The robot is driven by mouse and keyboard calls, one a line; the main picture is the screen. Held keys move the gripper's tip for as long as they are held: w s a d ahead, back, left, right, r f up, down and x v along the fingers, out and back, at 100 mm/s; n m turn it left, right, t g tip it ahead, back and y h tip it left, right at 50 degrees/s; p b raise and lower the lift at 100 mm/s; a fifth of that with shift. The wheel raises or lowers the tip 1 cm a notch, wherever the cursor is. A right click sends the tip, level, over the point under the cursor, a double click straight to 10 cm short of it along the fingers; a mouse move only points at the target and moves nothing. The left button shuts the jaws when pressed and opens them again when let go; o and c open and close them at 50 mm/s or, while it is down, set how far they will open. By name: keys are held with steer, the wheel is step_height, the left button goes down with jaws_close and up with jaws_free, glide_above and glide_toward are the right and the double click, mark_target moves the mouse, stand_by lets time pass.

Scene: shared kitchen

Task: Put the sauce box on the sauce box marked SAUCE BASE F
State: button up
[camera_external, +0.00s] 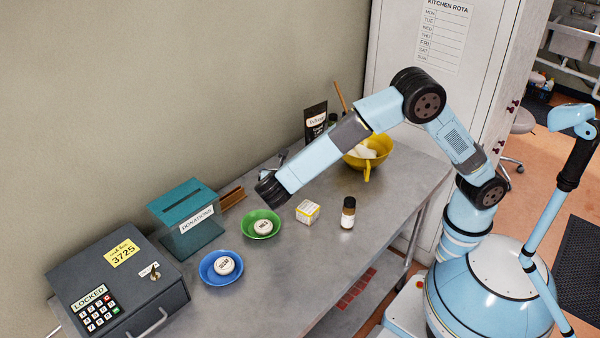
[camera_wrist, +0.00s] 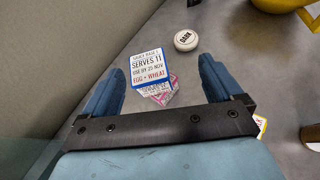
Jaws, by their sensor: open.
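In the wrist view a white sauce box with blue edges (camera_wrist: 150,67) lies between my gripper's fingers, with a gap on each side. Its label reads "SERVES 11, USE BY 20 NOV, EGG - WHEAT"; the letter after "SAUCE BASE" is not clear. It partly covers a second white box with pink print (camera_wrist: 160,95), turned at an angle, and appears to be on top of it. My gripper (camera_wrist: 160,88) is open. In the external view my gripper (camera_external: 268,188) hangs over the counter's wall side, and I cannot make out these two boxes there. A white and yellow box (camera_external: 307,211) stands apart.
On the counter (camera_external: 330,260) are a green bowl (camera_external: 262,224), a blue bowl (camera_external: 221,267), a brown bottle (camera_external: 348,214) and a yellow bowl (camera_external: 369,153). A donations box (camera_external: 187,217) and a locked cash box (camera_external: 118,283) stand left. A round "DARK" item (camera_wrist: 186,40) lies near the boxes.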

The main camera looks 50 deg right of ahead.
steer(key=s+d+r+m+g+y, duration=0.15)
steer(key=d+r+m, duration=0.25)
steer(key=d, duration=0.6)
steer(key=s+d+r+m+g+y, duration=0.1)
steer(key=s+d+r+m+g, duration=0.25)
steer(key=d, duration=0.65)
steer(key=s+d+r+m+y, duration=0.1)
steer(key=d+r+m, duration=0.35)
steer(key=d, duration=0.55)
steer(key=s+d+r+m+t+y, duration=0.1)
steer(key=s+d+m+y, duration=0.2)
steer(key=s+d+m, duration=0.3)
steer(key=s+d+r+m+t+y, duration=0.1)
steer(key=s+d+m+y, duration=0.2)
steer(key=s, duration=1.4)
steer(key=shift+d+m, duration=2.3)
steer(key=shift+d, duration=0.6)
